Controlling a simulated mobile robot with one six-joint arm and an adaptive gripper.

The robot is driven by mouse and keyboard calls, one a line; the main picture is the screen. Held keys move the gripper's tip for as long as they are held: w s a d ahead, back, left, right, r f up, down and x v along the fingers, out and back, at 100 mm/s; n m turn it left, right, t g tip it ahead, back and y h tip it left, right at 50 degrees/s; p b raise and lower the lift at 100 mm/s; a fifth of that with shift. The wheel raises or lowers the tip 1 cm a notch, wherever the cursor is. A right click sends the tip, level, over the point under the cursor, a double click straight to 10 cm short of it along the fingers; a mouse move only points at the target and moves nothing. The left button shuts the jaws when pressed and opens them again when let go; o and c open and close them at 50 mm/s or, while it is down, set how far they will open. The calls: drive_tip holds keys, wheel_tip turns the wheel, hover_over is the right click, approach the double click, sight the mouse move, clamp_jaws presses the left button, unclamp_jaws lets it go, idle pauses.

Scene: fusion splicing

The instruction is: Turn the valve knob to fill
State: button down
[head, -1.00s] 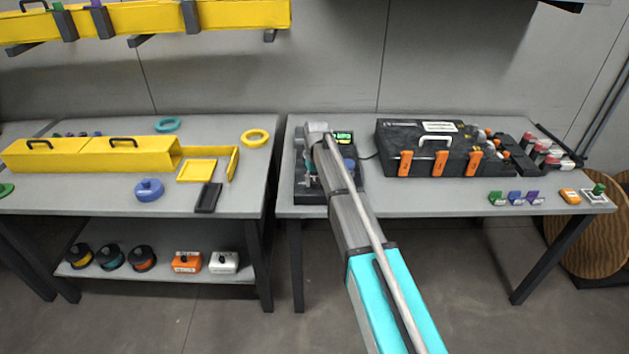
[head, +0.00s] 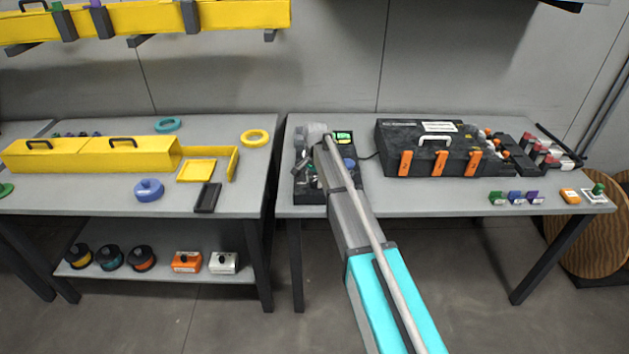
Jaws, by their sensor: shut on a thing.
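My arm reaches over the right table to a dark device (head: 343,197) at its left end. The device has a small lit green screen (head: 343,137) at its back and a blue round part (head: 349,164) on its right side. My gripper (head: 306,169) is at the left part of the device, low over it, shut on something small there. My wrist and arm hide most of that spot. I cannot make out the valve knob or its marks.
A black case (head: 425,150) with orange latches stands right of the device. Small green, blue and purple pieces (head: 515,198) lie near the front edge. The right table's front middle is clear.

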drive_tip(key=shift+m, duration=2)
drive_tip(key=shift+c, duration=1.3)
unclamp_jaws()
